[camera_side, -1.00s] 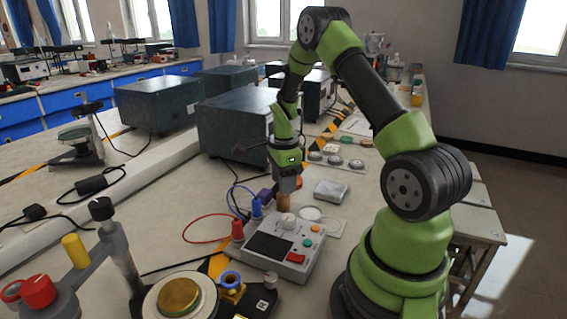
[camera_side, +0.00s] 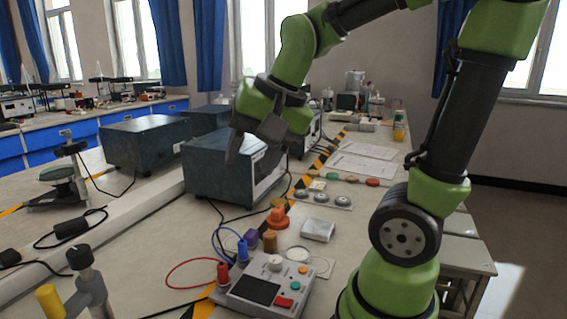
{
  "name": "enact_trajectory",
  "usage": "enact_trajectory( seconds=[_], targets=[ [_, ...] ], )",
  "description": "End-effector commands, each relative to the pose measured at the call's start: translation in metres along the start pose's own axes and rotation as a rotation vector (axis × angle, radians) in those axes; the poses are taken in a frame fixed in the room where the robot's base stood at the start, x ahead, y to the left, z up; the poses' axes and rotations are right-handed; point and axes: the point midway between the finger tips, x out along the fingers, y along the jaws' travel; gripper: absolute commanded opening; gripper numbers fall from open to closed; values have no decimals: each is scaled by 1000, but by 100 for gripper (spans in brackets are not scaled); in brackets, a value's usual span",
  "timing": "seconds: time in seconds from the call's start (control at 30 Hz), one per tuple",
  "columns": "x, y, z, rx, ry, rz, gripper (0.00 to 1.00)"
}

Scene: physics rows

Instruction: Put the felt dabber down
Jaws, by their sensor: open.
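My gripper (camera_side: 254,152) is open and empty, raised in front of the large dark box. Below it on the bench stand a small tan-brown cylinder (camera_side: 270,241) and an orange knobbed piece (camera_side: 277,217) just behind it. Either could be the felt dabber; I cannot tell which from this view. Both stand upright and apart from my gripper. The cylinder is close behind the grey instrument box (camera_side: 262,291).
A purple block (camera_side: 251,237) and red and blue plugs are left of the cylinder. A silver box (camera_side: 318,229) and a white round pad (camera_side: 298,254) lie to its right. The large dark box (camera_side: 205,175) stands behind. Cables run across the bench at left.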

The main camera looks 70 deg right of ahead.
Motion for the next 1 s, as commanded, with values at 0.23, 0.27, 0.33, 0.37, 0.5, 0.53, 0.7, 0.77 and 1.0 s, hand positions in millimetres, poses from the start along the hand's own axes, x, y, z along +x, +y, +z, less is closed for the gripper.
enact_trajectory(
  seconds=[0.23, 0.27, 0.33, 0.37, 0.5, 0.53, 0.7, 0.77, 1.0],
  targets=[
    [-34, 14, 61, -481, 42, -184, 46],
    [-35, 15, 64, -513, 46, -196, 46],
    [-37, 18, 70, -565, 53, -214, 46],
    [-38, 19, 71, -580, 55, -219, 46],
    [-38, 20, 73, -600, 57, -224, 46],
    [-38, 20, 73, -600, 57, -224, 46],
    [-38, 19, 73, -597, 57, -223, 46],
    [-38, 19, 73, -597, 57, -223, 46],
    [-38, 19, 72, -595, 58, -223, 46]
  ],
)
